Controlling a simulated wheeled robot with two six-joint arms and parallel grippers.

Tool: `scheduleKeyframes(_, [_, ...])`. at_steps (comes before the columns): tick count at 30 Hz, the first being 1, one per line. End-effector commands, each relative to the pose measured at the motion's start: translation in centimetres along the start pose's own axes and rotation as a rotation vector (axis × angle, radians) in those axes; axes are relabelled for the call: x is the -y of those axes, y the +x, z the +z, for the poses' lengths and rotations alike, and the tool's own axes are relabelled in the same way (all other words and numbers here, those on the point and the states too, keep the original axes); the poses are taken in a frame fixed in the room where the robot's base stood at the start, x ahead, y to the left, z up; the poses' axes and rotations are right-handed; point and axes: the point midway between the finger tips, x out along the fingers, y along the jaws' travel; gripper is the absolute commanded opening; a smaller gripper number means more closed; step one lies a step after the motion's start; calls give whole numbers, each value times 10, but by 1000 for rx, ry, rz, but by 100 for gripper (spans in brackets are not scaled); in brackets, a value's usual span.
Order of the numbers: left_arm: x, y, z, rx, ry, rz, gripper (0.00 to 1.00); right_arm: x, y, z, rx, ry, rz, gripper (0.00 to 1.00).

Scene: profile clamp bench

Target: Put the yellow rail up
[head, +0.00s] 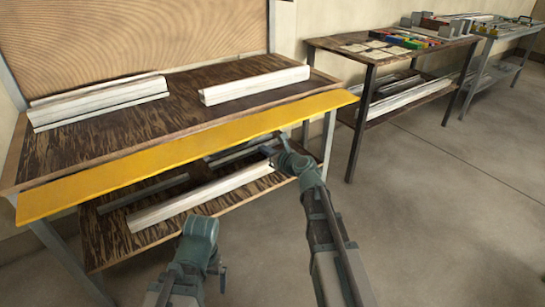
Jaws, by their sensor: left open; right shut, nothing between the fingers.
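The yellow rail (190,147) is a long flat strip along the bench's front edge, running from the lower left to the upper right in the head view. Whether it rests on or is fixed to the bench cannot be told. My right gripper (268,143) is shut and empty, just below the rail's right half, in front of the lower shelf; whether it touches the rail is unclear. My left gripper (220,272) is low in the view, well apart from the rail; it is open, and its fingers are mostly hidden by my own arm.
Two groups of white profiles (256,85) (98,102) lie on the dark bench top (185,95). A white profile (195,200) and grey bars lie on the lower shelf (105,243). Another loaded bench (350,47) stands right. Floor (450,200) at right is clear.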

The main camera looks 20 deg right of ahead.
Motion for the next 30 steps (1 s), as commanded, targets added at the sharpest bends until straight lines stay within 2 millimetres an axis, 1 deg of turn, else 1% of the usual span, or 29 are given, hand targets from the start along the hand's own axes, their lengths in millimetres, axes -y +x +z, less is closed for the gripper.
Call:
scheduleKeyframes(1, [2, -17, 1, 0, 0, 1, 100, 0, -8, 16, 0, 0, -1, 0])
scheduleKeyframes(6, [2, -31, 2, 0, -1, 4, 100, 0, -13, 28, 0, 0, -1, 0])
scheduleKeyframes(12, [3, -37, 2, 0, -2, 6, 100, 0, -15, 34, 0, 0, -1, 0])
scheduleKeyframes(25, [2, -38, 2, 0, -2, 7, 100, 0, -16, 35, -1, -1, -1, 0])
scheduleKeyframes(30, [4, -49, 3, 0, -2, 7, 100, 9, -19, 41, -21, -2, -2, 0])
